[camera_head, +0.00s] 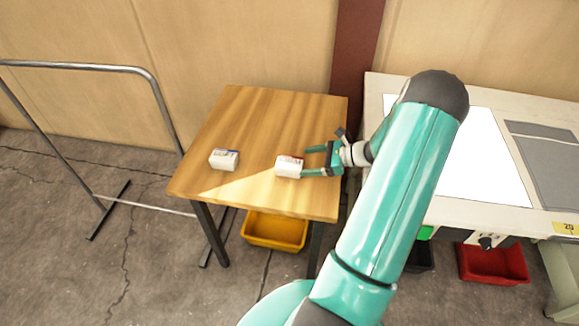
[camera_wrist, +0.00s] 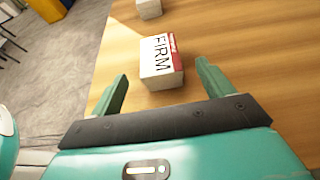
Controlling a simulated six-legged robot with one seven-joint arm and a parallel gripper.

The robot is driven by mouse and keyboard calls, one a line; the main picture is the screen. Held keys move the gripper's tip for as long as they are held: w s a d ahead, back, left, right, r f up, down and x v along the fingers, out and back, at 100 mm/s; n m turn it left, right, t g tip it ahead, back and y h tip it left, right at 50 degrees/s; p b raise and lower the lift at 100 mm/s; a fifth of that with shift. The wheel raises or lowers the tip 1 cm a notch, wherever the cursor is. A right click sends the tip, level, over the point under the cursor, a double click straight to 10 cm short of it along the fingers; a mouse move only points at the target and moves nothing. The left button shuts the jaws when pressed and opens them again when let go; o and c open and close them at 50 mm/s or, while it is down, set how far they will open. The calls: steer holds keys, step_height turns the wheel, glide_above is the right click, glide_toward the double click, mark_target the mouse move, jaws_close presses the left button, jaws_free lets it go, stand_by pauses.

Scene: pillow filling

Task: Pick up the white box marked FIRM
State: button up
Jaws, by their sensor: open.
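The white box marked FIRM (camera_wrist: 157,62) lies on the wooden table, with a red strip along one edge. In the wrist view it is just ahead of and partly between my fingertips. In the head view the same box (camera_head: 288,167) sits at the left of my gripper (camera_head: 315,161), close to the fingertips. My gripper is open and empty, with one finger on either side in the wrist view (camera_wrist: 163,85). I cannot tell whether either finger touches the box.
A second white box (camera_head: 224,159) with a blue mark stands on the wooden table (camera_head: 262,110) further left; it also shows in the wrist view (camera_wrist: 149,8). A yellow bin (camera_head: 275,231) is under the table. A metal rail stands left, and a workbench (camera_head: 470,207) stands right.

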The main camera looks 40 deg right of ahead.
mark_target(297, 163)
steer(key=x, duration=0.7)
steer(key=shift+w+a+f, duration=0.15)
steer(key=shift+f, duration=0.15)
steer(key=c, duration=1.1)
steer(key=shift+r, duration=0.1)
